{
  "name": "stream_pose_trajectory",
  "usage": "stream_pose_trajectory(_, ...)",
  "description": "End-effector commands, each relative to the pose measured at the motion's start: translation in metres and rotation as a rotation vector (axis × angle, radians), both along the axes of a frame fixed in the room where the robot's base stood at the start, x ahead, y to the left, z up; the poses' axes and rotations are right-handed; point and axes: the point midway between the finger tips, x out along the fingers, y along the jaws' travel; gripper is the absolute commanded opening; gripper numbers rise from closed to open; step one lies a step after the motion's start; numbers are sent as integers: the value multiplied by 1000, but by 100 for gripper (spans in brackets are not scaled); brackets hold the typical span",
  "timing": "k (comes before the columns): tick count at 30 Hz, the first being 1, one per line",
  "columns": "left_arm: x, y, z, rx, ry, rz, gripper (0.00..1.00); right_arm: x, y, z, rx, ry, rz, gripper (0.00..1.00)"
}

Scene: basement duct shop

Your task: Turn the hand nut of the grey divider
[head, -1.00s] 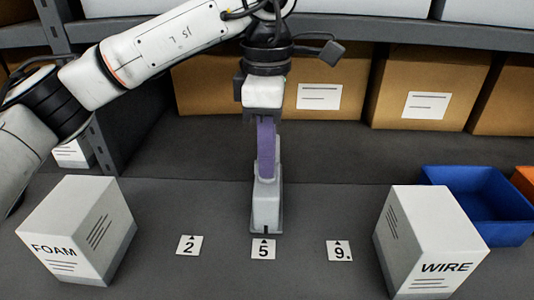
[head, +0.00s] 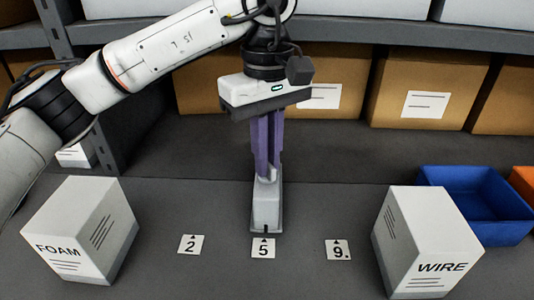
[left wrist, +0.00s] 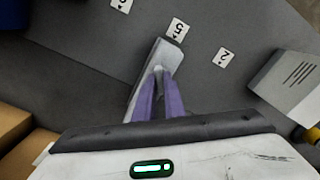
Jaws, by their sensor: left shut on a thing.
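The grey divider (head: 266,212) stands on the dark grey surface, right behind the card marked 5. It also shows in the left wrist view (left wrist: 173,57). My left gripper (head: 268,175) points down from above, its purple fingers shut on the small pale hand nut at the divider's top. The fingers largely hide the nut. In the left wrist view the purple fingertips (left wrist: 158,74) meet at the divider. My right gripper is not in view.
Cards marked 2 (head: 191,244), 5 (head: 263,248) and 9 (head: 338,250) lie in front. A FOAM box (head: 82,230) stands left, a WIRE box (head: 428,240) right, with a blue bin (head: 480,207) behind it. Cardboard boxes (head: 423,88) line the back.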

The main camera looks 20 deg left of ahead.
Motion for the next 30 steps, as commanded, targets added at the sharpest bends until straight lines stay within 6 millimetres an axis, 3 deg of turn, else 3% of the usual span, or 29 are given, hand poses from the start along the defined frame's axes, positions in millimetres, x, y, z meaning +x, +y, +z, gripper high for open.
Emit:
stream_pose_trajectory(15, 0, 0, 1, -2, -2, -446, 0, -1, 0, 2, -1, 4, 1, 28)
stream_pose_trajectory(30, 0, 0, 1, -2, -2, -631, 0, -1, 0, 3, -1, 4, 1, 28)
